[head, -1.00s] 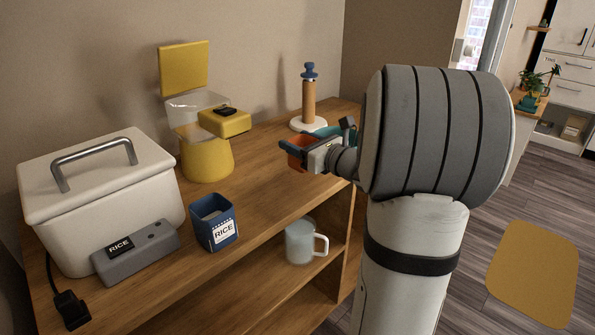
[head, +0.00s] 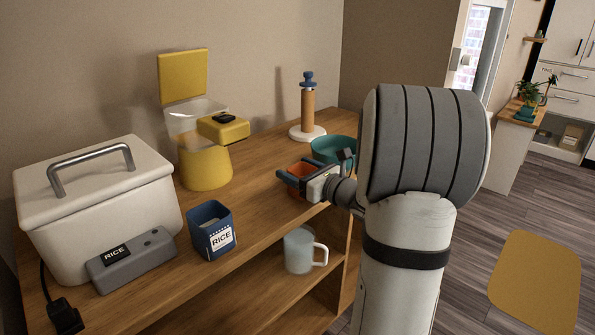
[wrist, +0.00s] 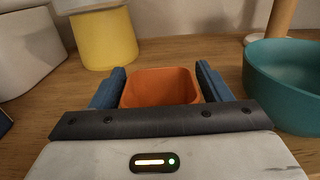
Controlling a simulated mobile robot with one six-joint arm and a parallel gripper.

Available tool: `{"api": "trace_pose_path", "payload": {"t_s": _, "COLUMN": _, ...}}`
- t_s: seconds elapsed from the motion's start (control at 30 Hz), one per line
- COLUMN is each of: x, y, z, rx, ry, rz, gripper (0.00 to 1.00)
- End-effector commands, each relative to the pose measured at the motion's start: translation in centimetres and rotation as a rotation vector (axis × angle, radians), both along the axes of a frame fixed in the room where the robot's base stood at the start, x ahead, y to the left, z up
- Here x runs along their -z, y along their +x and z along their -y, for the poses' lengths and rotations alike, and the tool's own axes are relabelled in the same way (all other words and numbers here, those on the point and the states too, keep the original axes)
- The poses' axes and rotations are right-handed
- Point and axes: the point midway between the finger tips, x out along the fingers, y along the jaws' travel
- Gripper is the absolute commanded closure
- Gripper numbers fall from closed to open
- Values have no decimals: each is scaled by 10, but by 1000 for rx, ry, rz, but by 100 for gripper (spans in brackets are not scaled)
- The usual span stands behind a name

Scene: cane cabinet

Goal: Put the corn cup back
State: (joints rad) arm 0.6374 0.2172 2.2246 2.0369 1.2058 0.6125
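An orange square cup (head: 299,194) sits between the two blue fingers of my gripper (head: 297,181). No label shows on it. In the wrist view the cup (wrist: 160,88) fills nearly all the space between the fingers, and my gripper (wrist: 161,84) appears shut on it. The cup is low over the wooden cabinet top, left of and in front of a teal bowl (head: 330,150). I cannot tell whether its base touches the wood. The bowl also shows close on the right in the wrist view (wrist: 288,90).
A blue RICE cup (head: 211,230), a white box with a handle (head: 95,195) and a yellow dispenser (head: 205,165) stand to the left. A paper-roll-like holder (head: 308,108) stands behind. Wood between dispenser and cup is clear.

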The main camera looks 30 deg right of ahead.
Motion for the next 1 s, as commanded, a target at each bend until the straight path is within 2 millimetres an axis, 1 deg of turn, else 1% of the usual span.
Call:
{"api": "trace_pose_path", "payload": {"t_s": 0.03, "x": 0, "y": 0, "z": 0, "rx": 0, "ry": 0, "rz": 0, "gripper": 25}}
{"api": "trace_pose_path", "payload": {"t_s": 0.1, "x": 0, "y": 0, "z": 0, "rx": 0, "ry": 0, "rz": 0, "gripper": 22}}
{"api": "trace_pose_path", "payload": {"t_s": 0.37, "x": -3, "y": 0, "z": 0, "rx": 0, "ry": 0, "rz": 0, "gripper": 22}}
{"api": "trace_pose_path", "payload": {"t_s": 0.43, "x": -3, "y": -5, "z": 3, "rx": 3, "ry": 0, "rz": 0, "gripper": 22}}
{"api": "trace_pose_path", "payload": {"t_s": 0.57, "x": -4, "y": -26, "z": 11, "rx": 6, "ry": 0, "rz": 0, "gripper": 22}}
{"api": "trace_pose_path", "payload": {"t_s": 0.7, "x": -4, "y": -56, "z": 23, "rx": 8, "ry": -1, "rz": 0, "gripper": 22}}
{"api": "trace_pose_path", "payload": {"t_s": 0.8, "x": -4, "y": -75, "z": 30, "rx": 7, "ry": 0, "rz": 0, "gripper": 22}}
{"api": "trace_pose_path", "payload": {"t_s": 0.9, "x": -4, "y": -91, "z": 35, "rx": 5, "ry": 0, "rz": 0, "gripper": 22}}
{"api": "trace_pose_path", "payload": {"t_s": 1.0, "x": -4, "y": -102, "z": 39, "rx": 4, "ry": -1, "rz": 0, "gripper": 22}}
